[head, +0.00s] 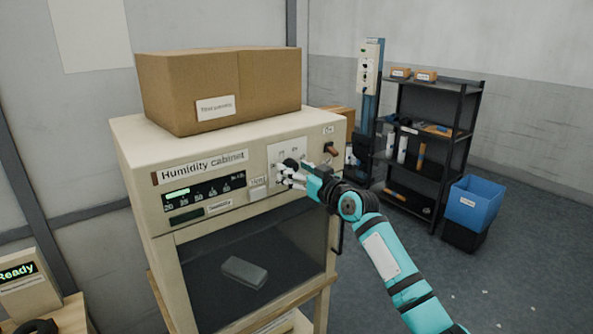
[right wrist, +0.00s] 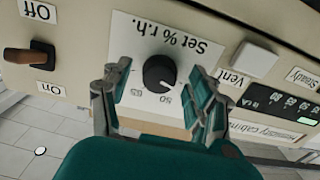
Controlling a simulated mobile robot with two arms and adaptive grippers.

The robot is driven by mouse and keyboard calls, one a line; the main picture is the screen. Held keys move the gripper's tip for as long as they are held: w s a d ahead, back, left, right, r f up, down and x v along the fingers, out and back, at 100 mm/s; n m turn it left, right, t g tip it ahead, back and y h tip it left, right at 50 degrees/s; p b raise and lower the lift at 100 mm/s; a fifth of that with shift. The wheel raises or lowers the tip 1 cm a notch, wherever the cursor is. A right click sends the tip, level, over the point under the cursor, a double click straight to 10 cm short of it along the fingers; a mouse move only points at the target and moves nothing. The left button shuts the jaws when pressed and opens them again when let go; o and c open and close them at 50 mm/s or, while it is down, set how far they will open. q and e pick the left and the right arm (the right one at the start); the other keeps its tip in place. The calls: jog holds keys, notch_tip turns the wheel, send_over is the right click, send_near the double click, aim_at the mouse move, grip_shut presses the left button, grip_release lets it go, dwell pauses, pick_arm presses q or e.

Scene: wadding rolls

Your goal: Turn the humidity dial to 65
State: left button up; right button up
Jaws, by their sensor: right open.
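The humidity dial (right wrist: 160,73) is a round black knob with a pale pointer mark on a white plate labelled "Set % r.h.", upside down in the right wrist view. Small numbers beside it include 50; I cannot read the pointer's setting surely. In the head view the dial (head: 290,163) is on the front of the humidity cabinet (head: 150,225), partly behind my fingers. My right gripper (head: 288,178) is open in front of it. In the right wrist view its fingers (right wrist: 158,80) stand on both sides of the knob, with visible gaps. My left gripper is not in view.
A toggle switch (right wrist: 30,54) marked On and Off and a pale vent button (right wrist: 253,60) flank the dial plate. A display (head: 204,192) has a green bar. A cardboard box (head: 200,85) sits on top. A shelf (head: 433,135) and blue bin (head: 475,201) stand behind right.

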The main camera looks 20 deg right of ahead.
jog(key=c, duration=1.1)
jog(key=shift+c, duration=0.2)
jog(key=shift+m, duration=0.4)
jog(key=m+p, duration=0.1)
jog(key=m, duration=0.3)
jog(key=shift+a+m, duration=0.1)
jog(key=shift+m, duration=0.2)
jog(key=m+p, duration=0.1)
jog(key=m, duration=0.2)
jog(key=shift+m, duration=0.3)
jog(key=m+p, duration=0.1)
jog(key=m, duration=0.1)
jog(key=shift+r+m, duration=0.15)
jog(key=shift+m, duration=0.25)
jog(key=m+p, duration=0.1)
jog(key=m, duration=0.2)
jog(key=shift+m+p, duration=0.3)
jog(key=shift+p, duration=0.1)
jog(key=shift+m, duration=2.2)
